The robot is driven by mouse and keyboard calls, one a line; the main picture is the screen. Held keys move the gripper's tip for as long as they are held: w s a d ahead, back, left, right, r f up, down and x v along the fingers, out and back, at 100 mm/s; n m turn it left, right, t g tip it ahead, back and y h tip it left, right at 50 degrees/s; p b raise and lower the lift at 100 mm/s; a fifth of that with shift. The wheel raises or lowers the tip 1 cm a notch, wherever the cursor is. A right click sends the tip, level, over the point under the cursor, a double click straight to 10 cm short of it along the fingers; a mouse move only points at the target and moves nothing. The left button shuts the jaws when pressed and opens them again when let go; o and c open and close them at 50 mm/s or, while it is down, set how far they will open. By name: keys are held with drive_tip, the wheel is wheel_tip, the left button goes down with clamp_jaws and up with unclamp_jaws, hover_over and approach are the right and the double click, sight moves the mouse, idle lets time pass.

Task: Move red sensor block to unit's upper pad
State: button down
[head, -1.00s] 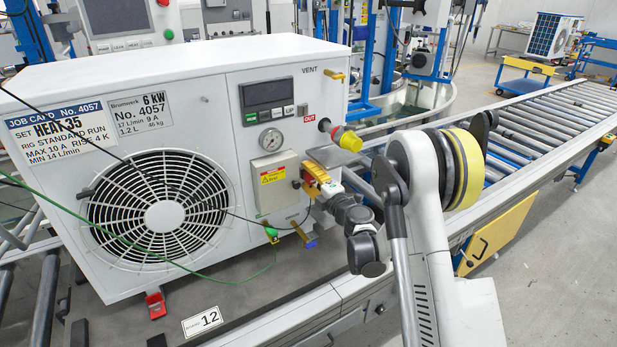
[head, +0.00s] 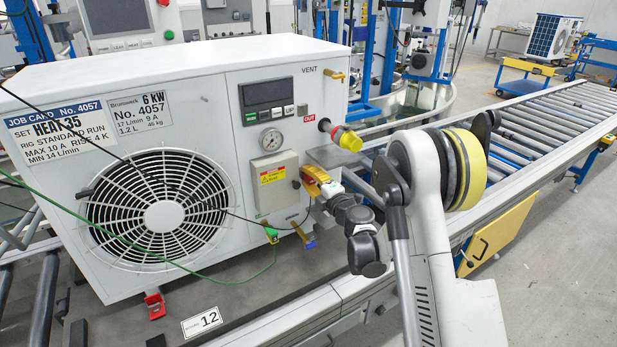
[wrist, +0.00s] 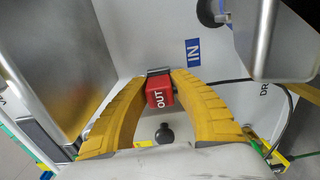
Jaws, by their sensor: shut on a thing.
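My gripper (head: 318,183) is at the right part of the white unit's front (head: 240,165), just right of the grey box with a yellow label. In the wrist view its yellow fingers (wrist: 158,88) are shut on the red sensor block (wrist: 160,93), which has OUT written on its face. A dark grey piece shows directly behind the block's top edge; I cannot tell whether they touch. The block is hidden by my gripper in the head view. I cannot pick out the upper pad with certainty. A red OUT label (head: 309,118) is on the unit's upper right front.
A pipe stub with a yellow cap (head: 346,138) sticks out above my gripper. A blue IN label (wrist: 193,53) is beyond the block. Black and green cables (head: 215,276) hang across the unit's front. A roller conveyor (head: 520,140) runs to the right.

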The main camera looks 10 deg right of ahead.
sight(313, 181)
drive_tip(key=shift+s, duration=0.1)
drive_tip(key=shift+b+v, duration=0.7)
drive_tip(key=shift+v, duration=2.15)
